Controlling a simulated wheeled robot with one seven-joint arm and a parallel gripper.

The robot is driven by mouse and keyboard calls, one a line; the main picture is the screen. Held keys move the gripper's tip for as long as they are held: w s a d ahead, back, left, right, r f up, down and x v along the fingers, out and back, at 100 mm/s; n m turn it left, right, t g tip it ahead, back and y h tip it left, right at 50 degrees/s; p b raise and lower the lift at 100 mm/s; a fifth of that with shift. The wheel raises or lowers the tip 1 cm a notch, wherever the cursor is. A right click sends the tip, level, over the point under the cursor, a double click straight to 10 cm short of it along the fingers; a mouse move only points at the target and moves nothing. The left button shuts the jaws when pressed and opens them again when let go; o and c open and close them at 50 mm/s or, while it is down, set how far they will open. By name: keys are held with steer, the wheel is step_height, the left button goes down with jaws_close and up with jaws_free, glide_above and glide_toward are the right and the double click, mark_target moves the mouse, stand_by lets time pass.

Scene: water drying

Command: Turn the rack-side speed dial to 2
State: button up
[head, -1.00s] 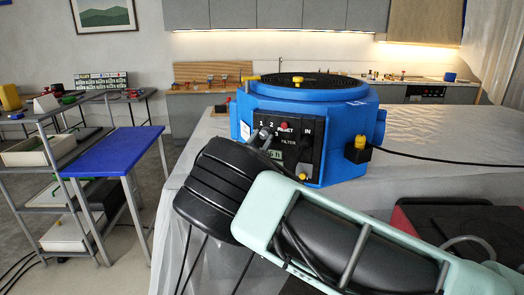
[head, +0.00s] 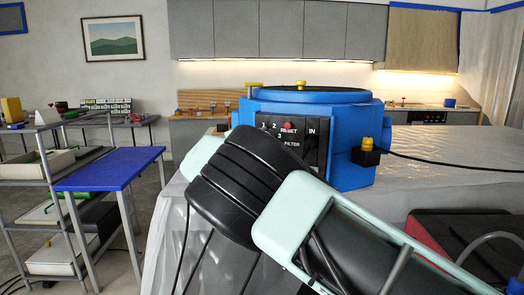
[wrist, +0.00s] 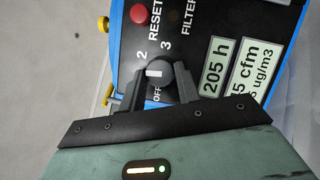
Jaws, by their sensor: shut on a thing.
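The blue round machine (head: 350,128) stands on the covered table, with a black control panel (head: 318,128) on its front. In the wrist view, the grey round speed dial (wrist: 159,72) sits on this panel (wrist: 200,38), with labels 2, 3 and OFF around it. Its white mark points toward the left of the picture, a little below the 2. Any label 1 there is hidden by a finger. My gripper (wrist: 157,82) is shut on the dial, one dark finger on each side. In the head view my arm hides the dial and the fingers.
A red reset button (wrist: 138,13) and pale displays (wrist: 216,67) are close to the dial. A yellow-topped fitting (head: 367,148) with a black cable projects from the machine's right side. A blue-topped table (head: 110,169) and a shelf rack (head: 30,160) stand at the left.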

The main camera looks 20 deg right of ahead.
steer(key=shift+r+m+g+y+b, duration=0.1)
steer(key=shift+m+g+y+b, duration=0.35)
steer(key=shift+m+b, duration=1.05)
steer(key=shift+m+g+y+b, duration=0.45)
steer(key=shift+m+b, duration=0.65)
steer(key=shift+m, duration=0.8)
steer(key=o, duration=1)
steer(key=shift+r, duration=0.1)
steer(key=shift+c, duration=0.2)
steer(key=v, duration=1.7)
steer(key=shift+s, duration=0.25)
steer(key=shift+a+r, duration=0.1)
steer(key=shift+r, duration=0.05)
